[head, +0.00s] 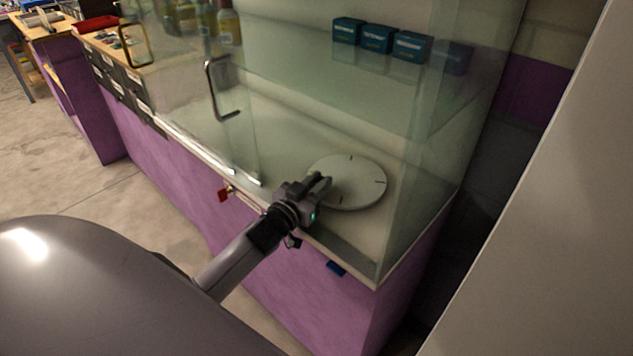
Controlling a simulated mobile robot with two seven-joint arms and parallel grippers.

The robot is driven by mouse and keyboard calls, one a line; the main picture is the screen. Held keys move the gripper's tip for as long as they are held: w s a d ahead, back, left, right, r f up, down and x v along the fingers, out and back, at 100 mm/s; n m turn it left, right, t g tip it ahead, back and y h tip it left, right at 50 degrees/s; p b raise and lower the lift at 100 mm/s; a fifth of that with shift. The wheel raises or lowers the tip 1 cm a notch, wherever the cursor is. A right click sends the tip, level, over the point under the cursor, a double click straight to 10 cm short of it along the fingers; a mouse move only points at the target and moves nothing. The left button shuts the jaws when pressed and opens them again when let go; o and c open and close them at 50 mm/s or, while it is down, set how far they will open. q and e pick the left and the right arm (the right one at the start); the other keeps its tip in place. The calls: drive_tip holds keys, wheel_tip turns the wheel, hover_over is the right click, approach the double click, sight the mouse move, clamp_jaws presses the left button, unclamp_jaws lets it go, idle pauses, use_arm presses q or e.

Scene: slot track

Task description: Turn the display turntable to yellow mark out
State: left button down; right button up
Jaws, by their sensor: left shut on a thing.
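The display turntable (358,172) is a flat, pale round disc on the floor of the glass display case. Small dark marks show near its back and front edges, and a bluish one at its right edge. I cannot make out a yellow mark; part of the left rim is hidden by my gripper. My left gripper (325,184) reaches in over the case's front edge and is shut at the left front rim of the turntable. The exact grip is too small to see clearly. My right gripper is not in view.
The glass display case (300,110) has a door with a dark handle (222,88) to the left of my arm. Several teal boxes (376,39) stand on the upper shelf. A red tag (224,194) and a blue item (336,268) are on the purple front.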

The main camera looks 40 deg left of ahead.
use_arm(q)
drive_tip(key=shift+d, duration=0.1)
drive_tip(key=c, duration=1)
unclamp_jaws()
drive_tip(key=shift+r, duration=0.1)
drive_tip(key=shift+s, duration=0.1)
drive_tip(key=shift+s, duration=3.5)
drive_tip(key=shift+c, duration=0.2)
